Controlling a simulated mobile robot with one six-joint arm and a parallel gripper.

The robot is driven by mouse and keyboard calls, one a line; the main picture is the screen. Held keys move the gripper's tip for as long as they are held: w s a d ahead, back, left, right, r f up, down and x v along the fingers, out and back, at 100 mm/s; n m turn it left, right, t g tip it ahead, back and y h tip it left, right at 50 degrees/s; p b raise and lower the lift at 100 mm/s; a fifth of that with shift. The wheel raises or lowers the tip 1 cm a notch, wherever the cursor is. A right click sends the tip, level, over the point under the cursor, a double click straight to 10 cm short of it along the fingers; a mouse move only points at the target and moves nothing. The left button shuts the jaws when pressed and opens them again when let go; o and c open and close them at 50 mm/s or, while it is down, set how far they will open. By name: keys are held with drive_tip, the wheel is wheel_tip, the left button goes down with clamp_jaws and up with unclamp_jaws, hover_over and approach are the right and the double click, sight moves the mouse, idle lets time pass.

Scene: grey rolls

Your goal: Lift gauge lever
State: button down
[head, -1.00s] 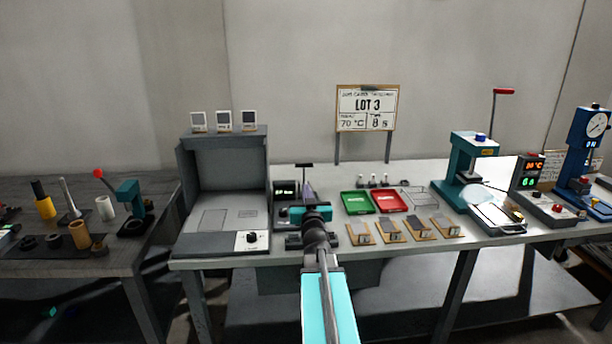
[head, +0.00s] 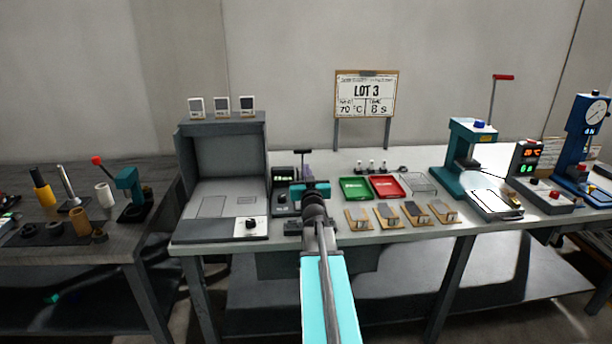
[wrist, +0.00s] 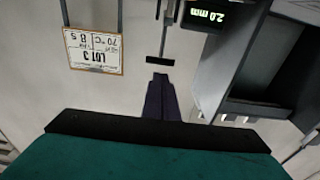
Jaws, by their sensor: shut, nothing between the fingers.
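The gauge (head: 284,180) is a dark unit with a small lit display, on the bench right of the grey hood. Its lever (head: 303,151) is a black T-shaped bar on a thin post. In the wrist view, which is upside down, the lever's bar (wrist: 160,61) lies just beyond my fingertips, with a small gap in the picture. The gauge display (wrist: 207,16) there reads 2.0 mm. My gripper (wrist: 160,78) is shut and empty, its dark fingers together. In the head view my gripper (head: 308,178) is in front of the gauge, hiding part of its base.
The grey hood (head: 222,152) stands close on the left. A green tray (head: 356,188) and a red tray (head: 389,186) lie to the right, behind several small wooden boards. The LOT 3 sign (head: 366,94) stands behind. A teal press (head: 463,158) is further right.

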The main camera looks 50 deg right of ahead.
sight(303, 153)
drive_tip(key=shift+p+x, duration=0.5)
drive_tip(key=shift+x, duration=4.4)
